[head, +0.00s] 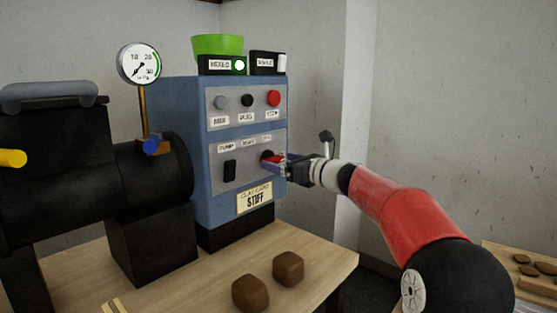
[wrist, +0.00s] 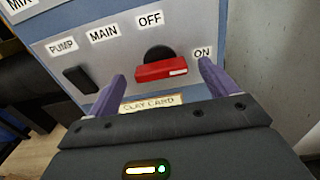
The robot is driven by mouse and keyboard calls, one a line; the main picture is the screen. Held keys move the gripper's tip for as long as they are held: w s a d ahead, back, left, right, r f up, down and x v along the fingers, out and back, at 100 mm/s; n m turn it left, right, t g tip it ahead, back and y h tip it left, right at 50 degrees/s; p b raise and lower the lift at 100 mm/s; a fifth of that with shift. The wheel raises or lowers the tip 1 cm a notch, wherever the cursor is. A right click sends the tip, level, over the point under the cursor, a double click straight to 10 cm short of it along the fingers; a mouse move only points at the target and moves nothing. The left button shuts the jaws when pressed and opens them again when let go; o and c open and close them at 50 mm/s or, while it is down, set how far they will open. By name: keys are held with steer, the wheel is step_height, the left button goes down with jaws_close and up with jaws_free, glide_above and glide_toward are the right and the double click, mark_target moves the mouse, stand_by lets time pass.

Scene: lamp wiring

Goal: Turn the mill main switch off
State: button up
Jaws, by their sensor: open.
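The main switch (wrist: 166,71) is a red handle on a round black base, on the lower panel of the blue mill cabinet (head: 168,110). In the wrist view the handle lies nearly level, its white-marked end toward the ON label (wrist: 202,53). The OFF label (wrist: 150,19) is above the base. My gripper (wrist: 162,82) is open, with one purple finger to each side of the handle; contact cannot be made out. In the head view my gripper (head: 282,163) is at the panel and partly covers the red handle (head: 269,159).
The black pump switch (wrist: 80,79) is left of the main switch. Above are a grey, a black and a red button (head: 273,98). A clay card (head: 254,198) hangs below. Two brown blocks (head: 288,268) lie on the table (head: 205,275). A black machine (head: 150,180) stands left.

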steer(key=shift+x, duration=1.05)
steer(key=shift+c, duration=0.3)
steer(key=c, duration=0.9)
